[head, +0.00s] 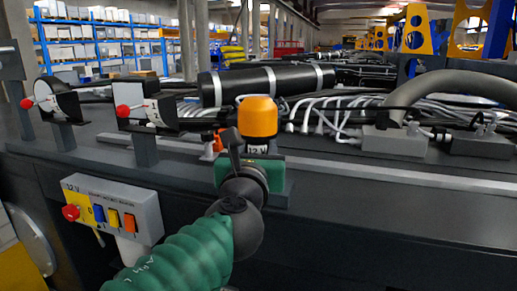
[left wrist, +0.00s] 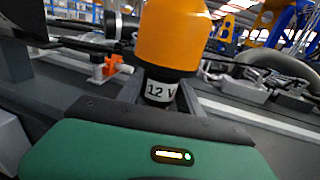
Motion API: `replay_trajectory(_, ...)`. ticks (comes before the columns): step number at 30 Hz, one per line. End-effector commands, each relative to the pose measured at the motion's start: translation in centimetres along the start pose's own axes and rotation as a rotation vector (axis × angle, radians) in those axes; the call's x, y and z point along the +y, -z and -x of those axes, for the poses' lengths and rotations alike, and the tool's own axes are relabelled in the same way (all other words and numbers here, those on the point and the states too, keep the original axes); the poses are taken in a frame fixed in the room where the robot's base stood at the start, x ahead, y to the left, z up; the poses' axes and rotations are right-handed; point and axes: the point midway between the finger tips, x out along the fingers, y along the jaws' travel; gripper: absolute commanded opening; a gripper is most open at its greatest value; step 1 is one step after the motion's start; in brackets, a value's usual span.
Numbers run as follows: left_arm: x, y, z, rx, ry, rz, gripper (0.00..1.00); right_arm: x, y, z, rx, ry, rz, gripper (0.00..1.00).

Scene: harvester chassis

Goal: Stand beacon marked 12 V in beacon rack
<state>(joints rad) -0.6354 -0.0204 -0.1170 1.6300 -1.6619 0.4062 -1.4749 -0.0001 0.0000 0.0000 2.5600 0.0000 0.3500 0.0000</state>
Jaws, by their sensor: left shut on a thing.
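The beacon (head: 257,118) has an orange dome on a dark base with a white 12 V label. It is upright in the head view, above the chassis's front edge. My left gripper (head: 257,153) is shut on its base. In the left wrist view the beacon (left wrist: 174,38) stands between the fingers of my left gripper (left wrist: 160,98), label facing the camera. The green gripper body hides what is below the beacon, so I cannot tell whether its base touches anything. I cannot make out the beacon rack for certain. My right gripper is not in view.
A control box (head: 112,208) marked 12 V, with a red knob and coloured switches, is at front left. Two red-knobbed switches (head: 140,112) stand on posts behind it. A black cylinder (head: 267,83), pale cables (head: 325,112) and grey connector blocks (head: 394,141) lie behind. A metal rail (head: 380,177) runs rightward.

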Motion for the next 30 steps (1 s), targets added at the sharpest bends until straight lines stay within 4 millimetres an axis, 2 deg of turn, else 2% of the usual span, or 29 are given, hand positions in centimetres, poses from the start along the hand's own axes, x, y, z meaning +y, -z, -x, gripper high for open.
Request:
replay_trajectory(5,-0.1,-0.6,0.0,-0.003,0.003,0.001,0.00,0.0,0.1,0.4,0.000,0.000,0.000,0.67)
replay_trajectory(30,-0.1,-5.6,0.1,-0.004,0.004,0.002,0.00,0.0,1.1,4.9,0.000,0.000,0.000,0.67)
